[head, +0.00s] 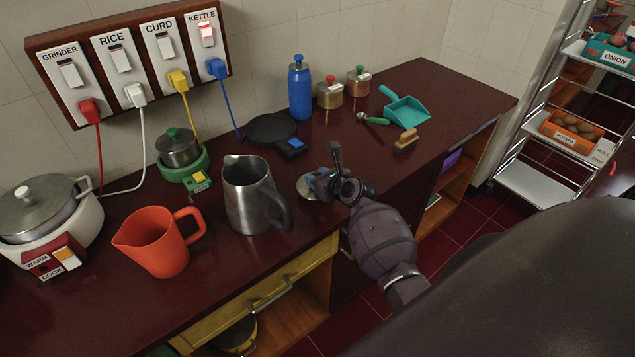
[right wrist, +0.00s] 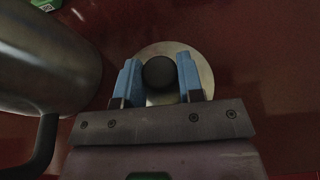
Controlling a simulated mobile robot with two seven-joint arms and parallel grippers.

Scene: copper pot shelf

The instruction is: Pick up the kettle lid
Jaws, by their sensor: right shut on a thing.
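The kettle lid (head: 304,190) is a round metal disc at the counter's front, right of the steel kettle (head: 248,196). In the right wrist view the lid (right wrist: 204,72) has a dark round knob (right wrist: 159,72) between two blue fingers. My right gripper (head: 317,184), which also shows in the right wrist view (right wrist: 158,78), is shut on this knob. My arm partly hides the lid in the head view. I cannot tell whether the lid touches the counter. The kettle is upright with its top open. My left gripper is not in view.
An orange jug (head: 152,243) stands left of the kettle. A black round hot plate (head: 270,129) and a blue bottle (head: 299,90) are behind. A teal dustpan (head: 406,111) and a brush (head: 406,140) lie to the right. Dark red counter (head: 330,140) is clear behind my gripper.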

